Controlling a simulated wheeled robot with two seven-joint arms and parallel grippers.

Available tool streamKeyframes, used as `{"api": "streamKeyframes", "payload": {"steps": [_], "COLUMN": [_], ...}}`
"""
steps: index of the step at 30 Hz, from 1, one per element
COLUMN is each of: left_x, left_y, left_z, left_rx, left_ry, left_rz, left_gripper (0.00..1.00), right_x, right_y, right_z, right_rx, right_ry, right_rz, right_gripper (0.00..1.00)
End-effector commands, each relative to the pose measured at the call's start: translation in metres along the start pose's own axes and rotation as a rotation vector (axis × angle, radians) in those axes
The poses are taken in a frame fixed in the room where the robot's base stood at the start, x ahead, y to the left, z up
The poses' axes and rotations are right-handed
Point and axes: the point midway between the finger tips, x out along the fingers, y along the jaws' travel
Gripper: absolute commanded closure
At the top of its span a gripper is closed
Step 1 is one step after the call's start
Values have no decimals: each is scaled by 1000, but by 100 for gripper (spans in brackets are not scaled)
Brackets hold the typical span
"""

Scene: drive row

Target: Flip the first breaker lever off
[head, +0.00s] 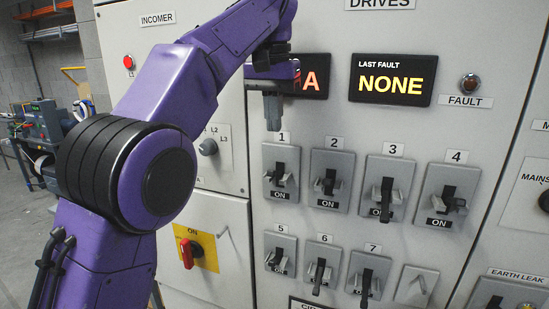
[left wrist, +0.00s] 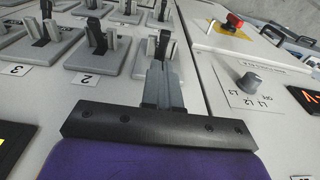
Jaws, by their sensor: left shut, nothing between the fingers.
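The first breaker (head: 267,190) is a grey plate under the label 1, with a black lever (head: 280,173) between grey side guards and an ON label below it. My left gripper (head: 273,126) is just above this breaker, pointing down, with its fingers shut and empty. In the left wrist view the shut fingers (left wrist: 162,88) point at the first breaker's lever (left wrist: 164,42) and overlap the near part of its plate. I cannot tell whether they touch it. My right gripper is in neither view.
Breakers 2 (head: 331,182), 3 (head: 387,190) and 4 (head: 447,196) stand to the right, with more in a row below. A fault display (head: 392,78) reads NONE above. A red rotary switch (head: 187,252) and a grey knob (head: 208,147) are at left.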

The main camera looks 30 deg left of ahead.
Motion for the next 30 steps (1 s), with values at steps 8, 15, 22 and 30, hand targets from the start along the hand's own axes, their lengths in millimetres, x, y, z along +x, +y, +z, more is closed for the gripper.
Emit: {"api": "streamKeyframes", "payload": {"steps": [8, 15, 22, 30], "left_x": [60, 79, 80, 83], "left_y": [-3, -3, -3, 0], "left_z": [2, 1, 1, -4], "left_rx": [-4, -3, -4, 1], "left_ry": [-1, 0, 1, 19], "left_rz": [0, -2, -1, -1], "left_gripper": [100, 100, 100, 100], "right_x": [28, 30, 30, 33], "right_y": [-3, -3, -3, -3], "right_z": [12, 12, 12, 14], "right_rx": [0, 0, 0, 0], "right_ry": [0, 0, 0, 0], "right_rz": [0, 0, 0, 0], "right_gripper": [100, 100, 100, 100]}}
